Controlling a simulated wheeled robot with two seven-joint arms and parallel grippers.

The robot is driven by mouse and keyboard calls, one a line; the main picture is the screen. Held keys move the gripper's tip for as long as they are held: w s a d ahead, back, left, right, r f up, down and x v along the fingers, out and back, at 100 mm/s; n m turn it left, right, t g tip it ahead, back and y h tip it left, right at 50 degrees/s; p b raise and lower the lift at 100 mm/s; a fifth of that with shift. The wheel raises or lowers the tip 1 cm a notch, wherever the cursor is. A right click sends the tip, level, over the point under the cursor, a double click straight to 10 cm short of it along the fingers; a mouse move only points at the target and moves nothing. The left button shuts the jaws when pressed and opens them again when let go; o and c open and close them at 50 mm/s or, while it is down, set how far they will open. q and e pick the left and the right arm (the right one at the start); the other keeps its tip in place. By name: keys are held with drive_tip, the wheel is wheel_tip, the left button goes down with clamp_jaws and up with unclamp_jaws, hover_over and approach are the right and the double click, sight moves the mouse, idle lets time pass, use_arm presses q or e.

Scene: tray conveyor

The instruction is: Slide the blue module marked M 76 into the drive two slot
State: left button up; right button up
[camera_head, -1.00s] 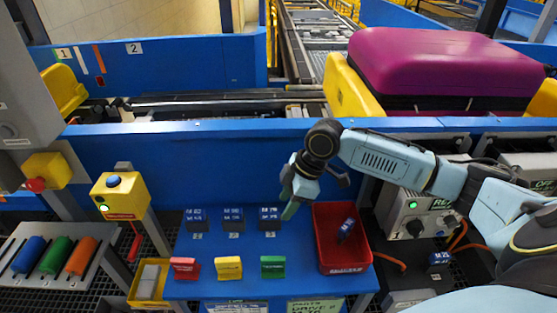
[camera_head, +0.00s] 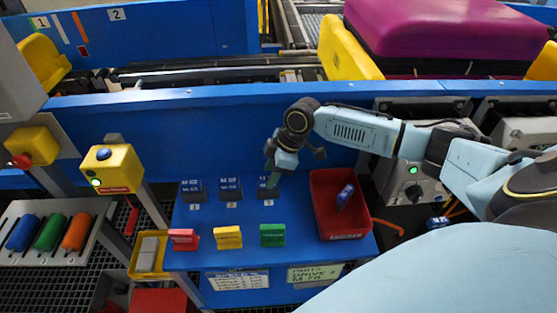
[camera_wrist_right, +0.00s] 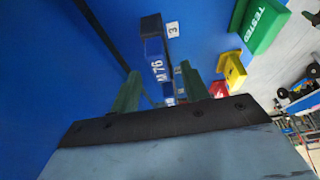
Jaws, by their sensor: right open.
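The blue module marked M 76 (camera_wrist_right: 153,50) stands at the place marked 3 (camera_wrist_right: 173,30). In the head view this module (camera_head: 266,190) is the rightmost of three in a row, partly hidden by my gripper. My right gripper (camera_head: 274,180) is above it, pointing down. In the right wrist view my gripper (camera_wrist_right: 158,90) is open, with green fingers on either side of the module's line; I cannot tell whether they touch it. Grey drive units (camera_head: 412,165) stand at the right; my arm covers part of them, and I cannot make out the drive two slot. My left gripper is not in view.
Two other blue modules (camera_head: 191,187) (camera_head: 229,187) stand left of it. A red bin (camera_head: 318,205) with a blue module (camera_head: 345,195) is close on the right. Red, yellow and green blocks (camera_head: 272,235) stand in front. A sign (camera_head: 314,273) reads drive 2, M 76.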

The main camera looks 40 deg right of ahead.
drive_tip(key=shift+w+a+f, duration=0.15)
drive_tip(key=shift+a+f, duration=0.1)
drive_tip(key=shift+f, duration=0.4)
drive_tip(key=shift+c, duration=0.4)
clamp_jaws()
drive_tip(key=shift+r, duration=0.15)
drive_tip(key=shift+r+p, duration=2.45)
drive_tip(key=shift+p, duration=0.25)
wheel_tip(320, 180, up, 4)
drive_tip(key=p, duration=0.4)
